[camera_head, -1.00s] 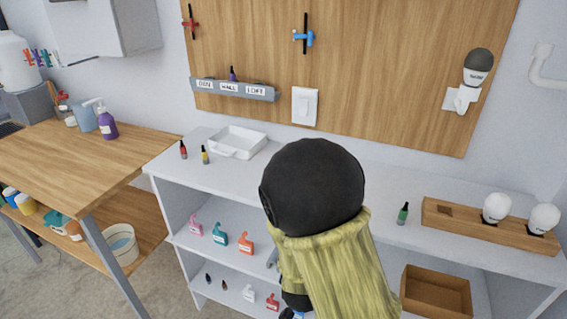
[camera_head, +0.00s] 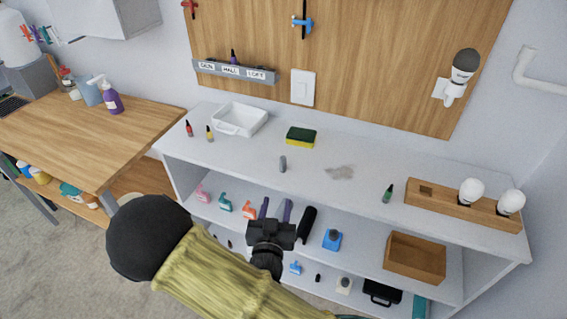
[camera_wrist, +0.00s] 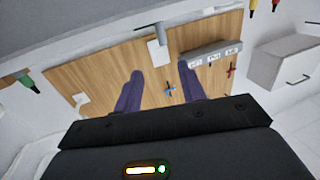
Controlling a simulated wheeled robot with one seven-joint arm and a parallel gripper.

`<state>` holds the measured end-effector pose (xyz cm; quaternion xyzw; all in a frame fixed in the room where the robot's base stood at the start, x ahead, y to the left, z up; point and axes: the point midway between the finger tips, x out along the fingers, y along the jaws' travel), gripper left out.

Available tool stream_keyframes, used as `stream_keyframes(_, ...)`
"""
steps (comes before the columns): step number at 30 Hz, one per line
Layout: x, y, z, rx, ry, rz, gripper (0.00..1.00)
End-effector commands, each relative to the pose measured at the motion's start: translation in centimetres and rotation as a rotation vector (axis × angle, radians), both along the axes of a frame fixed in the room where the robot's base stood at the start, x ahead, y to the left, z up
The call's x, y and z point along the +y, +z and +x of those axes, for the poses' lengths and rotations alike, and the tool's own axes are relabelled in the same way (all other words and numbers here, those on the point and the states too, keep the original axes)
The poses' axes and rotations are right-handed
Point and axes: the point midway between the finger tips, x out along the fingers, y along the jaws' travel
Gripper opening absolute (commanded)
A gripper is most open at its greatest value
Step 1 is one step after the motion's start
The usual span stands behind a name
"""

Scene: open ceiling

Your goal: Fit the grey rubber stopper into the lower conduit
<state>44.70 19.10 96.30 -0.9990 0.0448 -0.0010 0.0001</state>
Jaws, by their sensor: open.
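A small grey upright piece, likely the grey rubber stopper (camera_head: 283,163), stands on the white shelf unit's top, near its front edge. My gripper (camera_head: 275,209) is open and empty. In the head view its two purple fingers show just below the stopper, in front of the middle shelf. The wrist view shows the fingers (camera_wrist: 160,88) spread apart, with the wooden wall board beyond and no stopper visible between them. A white conduit (camera_head: 540,82) bends along the wall at the far right. I cannot tell whether it is the lower one.
A yellow-green sponge (camera_head: 301,137), a white tray (camera_head: 240,119) and small bottles stand on the unit's top. A grey smudge (camera_head: 340,172) marks a clear stretch. A wooden block (camera_head: 446,203) with white bulbs is at right. Bottles and a brown box (camera_head: 415,257) fill the shelves below.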

Motion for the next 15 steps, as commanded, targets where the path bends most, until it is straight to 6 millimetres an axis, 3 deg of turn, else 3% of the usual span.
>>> stream_keyframes(15,-0.8,0.3,8.1,0.000,-0.003,-0.001,0.40)
